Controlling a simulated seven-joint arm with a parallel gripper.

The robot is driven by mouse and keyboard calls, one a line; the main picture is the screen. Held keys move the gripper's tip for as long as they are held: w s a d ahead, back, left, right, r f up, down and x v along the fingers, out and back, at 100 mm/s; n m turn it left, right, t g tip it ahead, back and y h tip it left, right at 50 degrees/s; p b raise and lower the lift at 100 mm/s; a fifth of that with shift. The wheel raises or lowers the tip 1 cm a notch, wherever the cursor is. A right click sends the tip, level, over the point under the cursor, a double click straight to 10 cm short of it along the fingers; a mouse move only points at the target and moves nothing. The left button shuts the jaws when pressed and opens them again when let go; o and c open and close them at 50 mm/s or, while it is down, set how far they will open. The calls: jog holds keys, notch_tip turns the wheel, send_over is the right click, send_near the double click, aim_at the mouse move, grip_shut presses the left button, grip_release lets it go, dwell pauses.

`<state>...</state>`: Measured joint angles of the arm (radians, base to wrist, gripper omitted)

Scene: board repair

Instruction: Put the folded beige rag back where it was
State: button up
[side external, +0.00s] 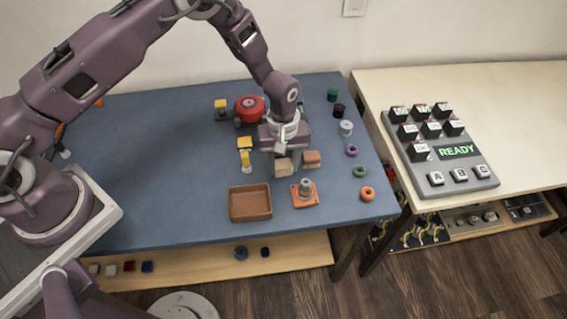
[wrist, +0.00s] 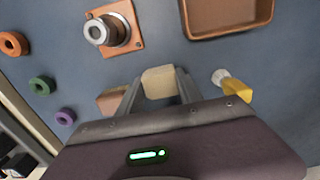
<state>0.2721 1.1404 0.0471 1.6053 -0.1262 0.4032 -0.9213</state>
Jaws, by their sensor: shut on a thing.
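My gripper (side external: 283,155) is over the right part of the blue table, pointing down. It is shut on the folded beige rag (side external: 284,165), a small pale block-like bundle. In the wrist view the rag (wrist: 159,82) sits between the two fingertips. I cannot tell whether its underside touches the table. A brownish-pink block (side external: 312,158) lies just to the right of the rag in the side view; in the wrist view it shows left of the fingers, partly hidden (wrist: 111,100).
An empty brown tray (side external: 250,217) and an orange plate with a grey cylindrical part (side external: 305,199) are in front. A yellow-topped item (side external: 245,155) stands left of the gripper, a red round device (side external: 249,109) behind. Several rings and spools line the right edge. The table's left is mostly clear.

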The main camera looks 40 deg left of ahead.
jog(key=shift+f, duration=0.1)
jog(key=o, duration=1.3)
notch_tip(320, 180, up, 13)
notch_tip(320, 180, up, 8)
jog(key=m, duration=0.1)
send_over(283, 163)
jog(key=s+a, duration=0.1)
jog(key=a, duration=0.1)
jog(key=s+a+r+m+t, duration=0.2)
jog(key=s+a+r+m, duration=0.15)
jog(key=s+r, duration=0.6)
jog(key=s+a+r+m+t, duration=0.1)
jog(key=s+r, duration=0.1)
jog(key=s, duration=0.3)
jog(key=s+a+r+m+t, duration=0.1)
jog(key=s+a+r+m, duration=0.1)
jog(key=s, duration=0.4)
jog(key=s+a+r+m+t, duration=0.1)
jog(key=s+a+r, duration=0.1)
jog(key=s, duration=0.3)
jog(key=shift+s+r+m+t, duration=0.25)
jog(key=shift+r+t, duration=0.05)
jog(key=shift+r, duration=0.2)
